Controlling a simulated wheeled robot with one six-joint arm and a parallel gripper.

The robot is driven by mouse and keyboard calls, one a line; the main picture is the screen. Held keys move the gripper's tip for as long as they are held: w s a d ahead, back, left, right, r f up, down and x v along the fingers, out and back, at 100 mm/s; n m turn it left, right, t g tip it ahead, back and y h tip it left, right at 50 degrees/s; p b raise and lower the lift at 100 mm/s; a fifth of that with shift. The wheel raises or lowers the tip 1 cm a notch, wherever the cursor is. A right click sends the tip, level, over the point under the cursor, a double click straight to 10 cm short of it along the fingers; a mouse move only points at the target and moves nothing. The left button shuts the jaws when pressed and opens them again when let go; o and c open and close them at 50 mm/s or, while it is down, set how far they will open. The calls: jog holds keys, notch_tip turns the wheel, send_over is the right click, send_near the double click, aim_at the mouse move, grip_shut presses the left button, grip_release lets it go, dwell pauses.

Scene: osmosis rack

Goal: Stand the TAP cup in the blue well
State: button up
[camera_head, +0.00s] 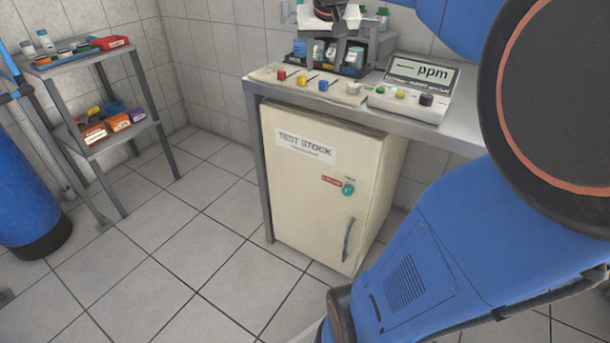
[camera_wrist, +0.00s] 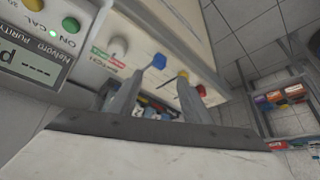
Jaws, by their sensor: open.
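My gripper (camera_wrist: 159,80) is open in the wrist view, its two grey fingers apart with nothing held between them. Beyond the fingertips, a cream panel (camera_wrist: 180,35) carries a blue piece (camera_wrist: 158,62), a yellow one, a red one and a grey one. In the head view the same panel (camera_head: 265,74) lies on the bench's front left, with its blue piece (camera_head: 323,86) between yellow and white-grey ones. I cannot tell whether the blue piece is the blue well. I cannot make out a cup marked TAP in either view.
A ppm meter (camera_head: 415,88) stands right of the panel. A dark rack with bottles (camera_head: 340,52) stands behind it. Below is a cream TEST STOCK cabinet (camera_head: 318,195). A shelf stand (camera_head: 88,57) and a blue cylinder (camera_head: 25,195) are at left. The tiled floor between is clear.

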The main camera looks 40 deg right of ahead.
jog(key=s+a+f+n+y, duration=0.3)
jog(key=s+a+f+n, duration=0.3)
jog(key=s+a+f, duration=1.4)
jog(key=shift+s+a+f+n, duration=0.15)
jog(key=shift+s+a+n, duration=0.05)
jog(key=shift+a+n, duration=0.1)
